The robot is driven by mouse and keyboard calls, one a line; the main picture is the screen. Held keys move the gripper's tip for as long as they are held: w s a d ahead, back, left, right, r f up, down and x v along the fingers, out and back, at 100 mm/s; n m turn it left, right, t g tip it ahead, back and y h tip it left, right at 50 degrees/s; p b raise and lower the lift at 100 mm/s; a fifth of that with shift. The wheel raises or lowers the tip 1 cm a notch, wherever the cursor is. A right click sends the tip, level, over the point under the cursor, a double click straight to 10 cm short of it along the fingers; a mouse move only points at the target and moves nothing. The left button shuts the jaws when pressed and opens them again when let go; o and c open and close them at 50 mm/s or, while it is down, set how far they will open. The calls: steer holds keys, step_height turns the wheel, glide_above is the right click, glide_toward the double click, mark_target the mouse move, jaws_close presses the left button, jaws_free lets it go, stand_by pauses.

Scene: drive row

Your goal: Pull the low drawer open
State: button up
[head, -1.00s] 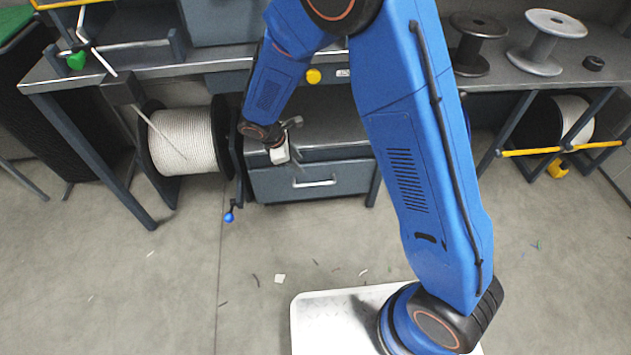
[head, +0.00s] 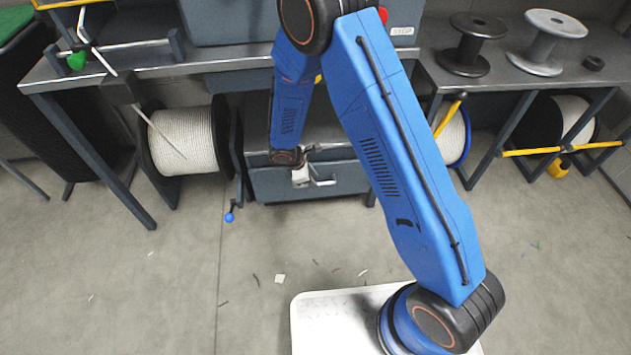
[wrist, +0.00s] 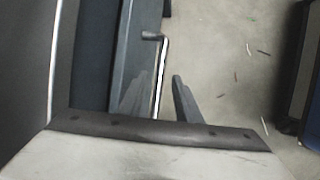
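The low drawer (head: 268,184) is a dark grey box front under the bench, and it looks closed. Its silver bar handle (head: 325,183) shows just right of my gripper (head: 304,180) in the head view. In the wrist view the handle (wrist: 160,80) runs lengthwise, with one bent end at the top. My gripper (wrist: 158,98) has its two dark fingers apart, one on each side of the handle in the picture. I cannot tell whether either finger touches it. The white gripper body hides the handle's near end in both views.
A cable reel (head: 185,140) and a blue-knobbed crank (head: 229,217) stand left of the drawer. Another reel (head: 452,135) with a yellow lever is to the right. The floor (head: 190,270) before the drawer is open, with small scraps.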

steer(key=shift+x, duration=1.2)
steer(key=shift+c, duration=0.3)
